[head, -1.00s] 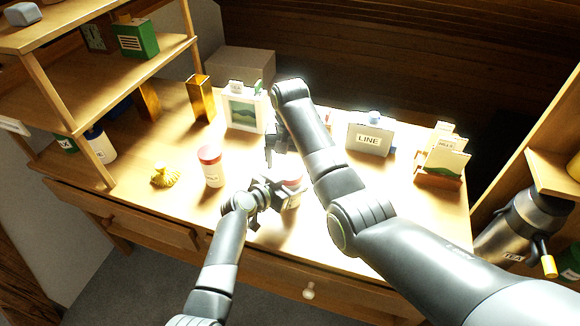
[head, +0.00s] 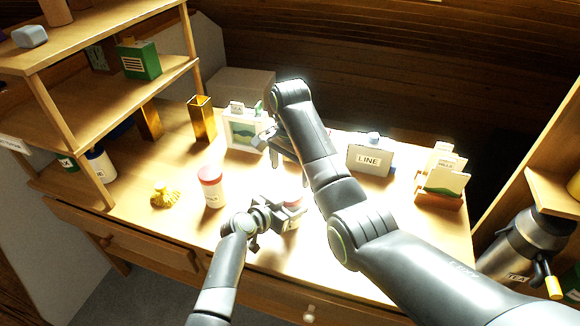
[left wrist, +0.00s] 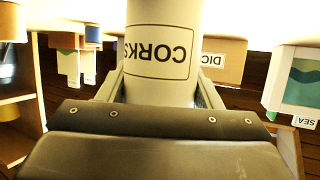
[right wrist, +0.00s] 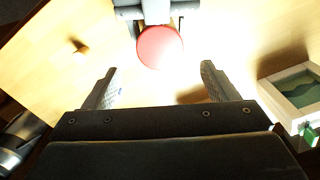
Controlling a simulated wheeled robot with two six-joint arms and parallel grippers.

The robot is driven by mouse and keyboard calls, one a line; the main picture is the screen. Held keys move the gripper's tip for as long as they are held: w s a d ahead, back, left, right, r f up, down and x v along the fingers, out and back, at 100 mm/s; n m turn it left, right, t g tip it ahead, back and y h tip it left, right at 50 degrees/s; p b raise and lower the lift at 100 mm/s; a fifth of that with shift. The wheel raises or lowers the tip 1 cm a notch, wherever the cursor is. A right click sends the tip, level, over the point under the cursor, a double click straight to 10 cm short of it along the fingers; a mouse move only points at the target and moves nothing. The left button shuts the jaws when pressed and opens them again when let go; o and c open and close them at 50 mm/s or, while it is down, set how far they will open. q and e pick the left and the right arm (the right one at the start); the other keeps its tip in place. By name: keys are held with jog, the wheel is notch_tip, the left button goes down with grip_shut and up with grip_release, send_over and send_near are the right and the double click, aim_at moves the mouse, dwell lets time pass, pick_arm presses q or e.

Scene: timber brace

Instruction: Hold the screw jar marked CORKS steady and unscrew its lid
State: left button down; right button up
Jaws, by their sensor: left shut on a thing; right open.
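The CORKS jar is white with a black-lettered label (left wrist: 160,52), which reads upside down in the left wrist view. My left gripper (head: 284,216) is shut around the jar's body, and the jar stands upright on the desk. Its red lid (right wrist: 160,47) shows from above in the right wrist view, clear of the left fingers. My right gripper (right wrist: 160,70) is open and empty. It is above the jar, apart from the lid, with the lid seen beyond the gap between its fingertips.
Another red-lidded white jar (head: 211,186) stands left of the held jar, with a yellow ribbed object (head: 165,194) beside it. The desk's front strip is mostly clear.

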aim_at(290, 192)
notch_tip(290, 192, down, 8)
jog(key=shift+r, duration=0.2)
jog(key=shift+c, duration=0.4)
jog(key=c, duration=0.9)
jog(key=n, duration=0.7)
jog(key=shift+c, duration=0.2)
jog(key=o, duration=1.1)
jog(key=shift+r, duration=0.15)
